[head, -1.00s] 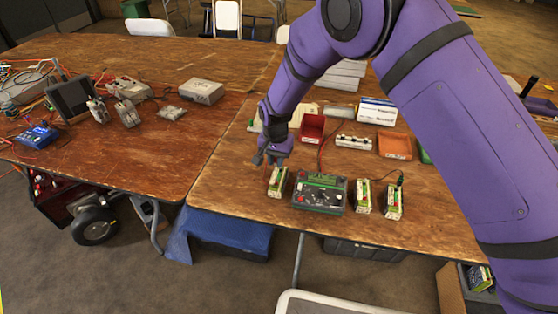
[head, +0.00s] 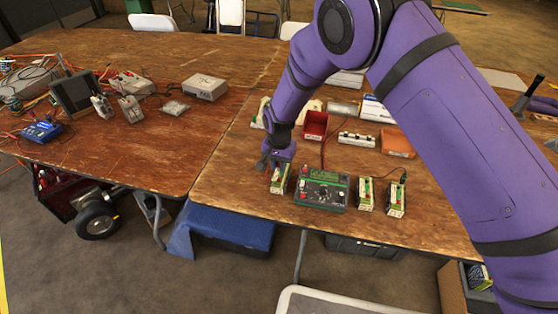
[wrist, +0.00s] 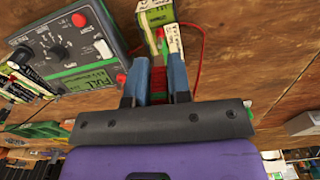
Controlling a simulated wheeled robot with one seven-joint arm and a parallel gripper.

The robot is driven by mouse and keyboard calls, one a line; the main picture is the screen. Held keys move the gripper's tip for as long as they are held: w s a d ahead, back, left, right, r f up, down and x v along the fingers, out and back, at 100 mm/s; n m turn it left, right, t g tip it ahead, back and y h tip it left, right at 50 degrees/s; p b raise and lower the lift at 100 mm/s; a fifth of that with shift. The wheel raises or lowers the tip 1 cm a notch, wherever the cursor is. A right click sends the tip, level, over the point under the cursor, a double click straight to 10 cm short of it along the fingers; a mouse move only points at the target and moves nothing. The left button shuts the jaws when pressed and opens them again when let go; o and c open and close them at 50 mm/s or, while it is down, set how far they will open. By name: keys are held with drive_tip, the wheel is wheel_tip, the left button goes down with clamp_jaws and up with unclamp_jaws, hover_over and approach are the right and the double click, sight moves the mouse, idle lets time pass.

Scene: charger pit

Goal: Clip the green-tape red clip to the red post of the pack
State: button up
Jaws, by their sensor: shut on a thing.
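My gripper (head: 270,163) is at the back of the left battery pack (head: 281,178). In the wrist view its two blue fingers (wrist: 160,84) are shut on a narrow red clip (wrist: 158,78); any green tape on it is hard to make out. The pack (wrist: 155,18), white and green, lies just beyond the fingertips. A small green part and a pale strip show by the fingertips. The red post is not clear, and I cannot tell whether the clip touches it.
The charger (head: 321,192) stands close to the right of this pack, with two more packs (head: 366,193) (head: 397,198) beyond. A red wire (wrist: 203,48) curves near the fingers. A red bin (head: 315,125) and an orange tray (head: 396,142) lie behind. The table left of the pack is clear.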

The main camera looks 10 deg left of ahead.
drive_tip(key=shift+f, duration=1.65)
drive_tip(key=shift+f, duration=0.25)
idle(0.8)
drive_tip(key=o, duration=0.8)
drive_tip(key=shift+o, duration=0.3)
drive_tip(key=shift+o, duration=0.7)
drive_tip(key=shift+r, duration=3.75)
